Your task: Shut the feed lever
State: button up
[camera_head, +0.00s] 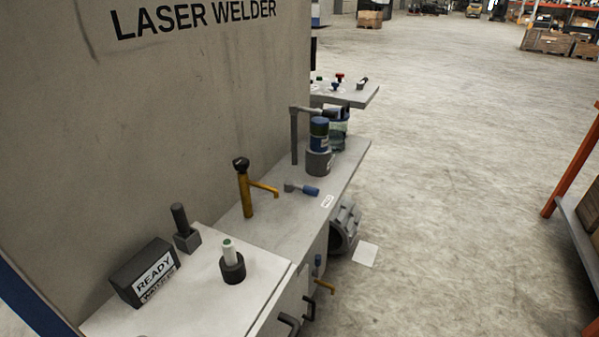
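A small lever with a blue grip (309,190) lies on the grey bench top, its grey pivot at the left end and its grip pointing right. A small white label (327,201) sits beside it near the bench's front edge; its print is too small to read surely, so I cannot be certain this is the feed lever. Another small blue handle (318,261) shows low on the bench's front side. My gripper is not in view.
A yellow tap-like post (246,190) stands left of the lever, a blue canister (319,135) behind it. A READY sign box (146,272) and a green-topped knob (230,260) stand nearer. A grey ribbed part (345,226) juts from the bench front. Right floor is open; an orange-framed rack (572,165) stands far right.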

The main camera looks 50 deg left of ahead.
aim_at(290, 186)
jog(key=u, duration=0.9)
jog(key=i, duration=1.25)
jog(key=u, duration=0.95)
jog(key=i, duration=0.2)
jog(key=u, duration=0.2)
